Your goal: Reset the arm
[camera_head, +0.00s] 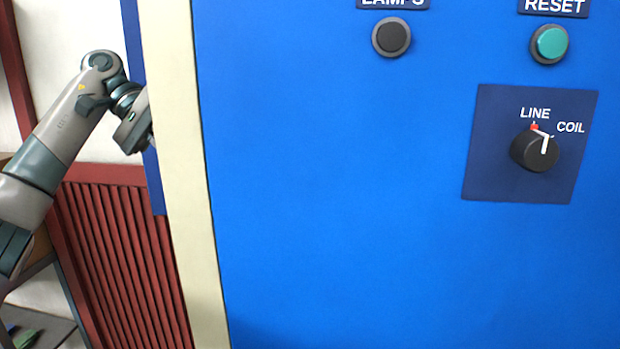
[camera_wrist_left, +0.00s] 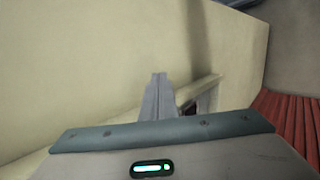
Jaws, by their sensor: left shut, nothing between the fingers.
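My left arm (camera_head: 65,135) comes in from the left in the head view and bends at its elbow toward the cabinet's cream edge. Its gripper is hidden behind that edge there. In the left wrist view my left gripper (camera_wrist_left: 159,98) is shut, its fingers together and empty, in front of a cream surface (camera_wrist_left: 90,70). I cannot tell whether the fingertips touch that surface. My right gripper is in neither view.
A blue panel (camera_head: 330,200) fills the head view's right side. It carries a black lamps button (camera_head: 391,37), a green reset button (camera_head: 550,43) and a black LINE/COIL knob (camera_head: 534,152). A cream post (camera_head: 180,170) and red slatted panel (camera_head: 120,260) stand left.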

